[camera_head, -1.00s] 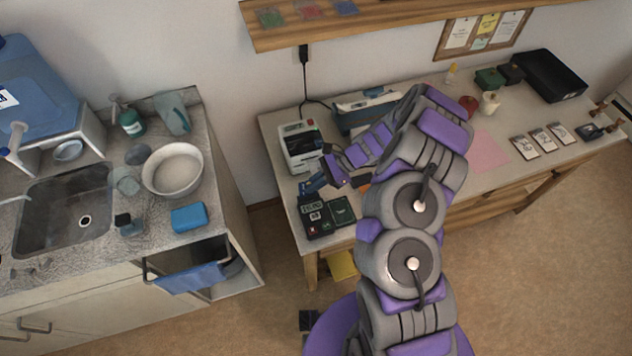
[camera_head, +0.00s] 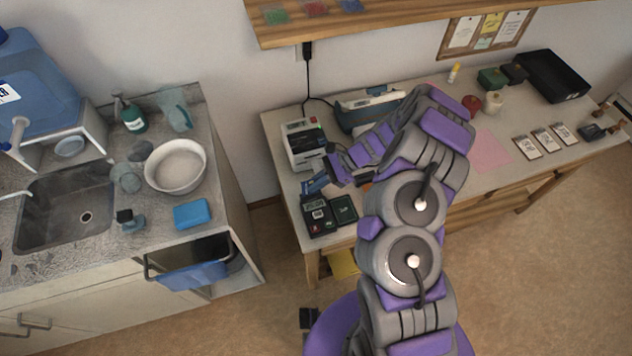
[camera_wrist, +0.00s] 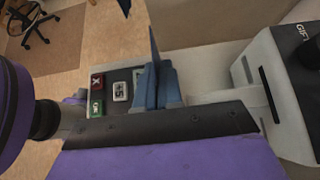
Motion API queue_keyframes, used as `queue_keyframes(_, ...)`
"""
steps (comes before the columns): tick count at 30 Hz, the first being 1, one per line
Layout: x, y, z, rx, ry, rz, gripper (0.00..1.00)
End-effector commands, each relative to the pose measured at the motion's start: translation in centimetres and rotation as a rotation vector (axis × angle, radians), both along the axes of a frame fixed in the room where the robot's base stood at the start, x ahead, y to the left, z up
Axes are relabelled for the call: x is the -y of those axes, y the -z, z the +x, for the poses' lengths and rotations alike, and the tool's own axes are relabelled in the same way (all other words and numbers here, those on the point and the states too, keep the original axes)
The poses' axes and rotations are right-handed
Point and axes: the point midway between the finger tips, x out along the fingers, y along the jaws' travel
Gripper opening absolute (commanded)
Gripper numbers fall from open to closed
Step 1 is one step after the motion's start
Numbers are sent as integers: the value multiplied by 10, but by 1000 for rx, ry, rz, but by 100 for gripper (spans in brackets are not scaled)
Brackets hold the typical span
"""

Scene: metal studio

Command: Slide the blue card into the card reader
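The blue card (camera_head: 314,185) is at the tip of my gripper (camera_head: 328,178), above the left part of the desk. In the wrist view the card (camera_wrist: 154,55) stands nearly edge-on between blue-grey fingertips (camera_wrist: 158,88), which look closed on it. The dark card reader (camera_head: 319,216), with a small screen and buttons, lies on the desk just in front of the card. In the wrist view its red X and green OK buttons (camera_wrist: 97,95) show behind the fingers. The card appears apart from the reader; its slot is hidden.
A white machine (camera_head: 303,145) stands behind the card, with its dark slot (camera_wrist: 270,88) close on the right in the wrist view. A dark green pad (camera_head: 343,210) lies beside the reader. A blue-and-white device (camera_head: 368,110) stands farther back. A wooden shelf (camera_head: 400,18) overhangs the desk.

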Motion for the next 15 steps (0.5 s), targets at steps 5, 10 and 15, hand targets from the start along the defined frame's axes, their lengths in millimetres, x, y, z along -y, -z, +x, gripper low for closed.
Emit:
queue_keyframes(5, 2, 0, 0, 0, 1, 2, 22)
queue_keyframes(10, 0, 0, 0, 1, 1, 0, 36)
queue_keyframes(15, -1, 0, 1, 1, 2, -1, 36)
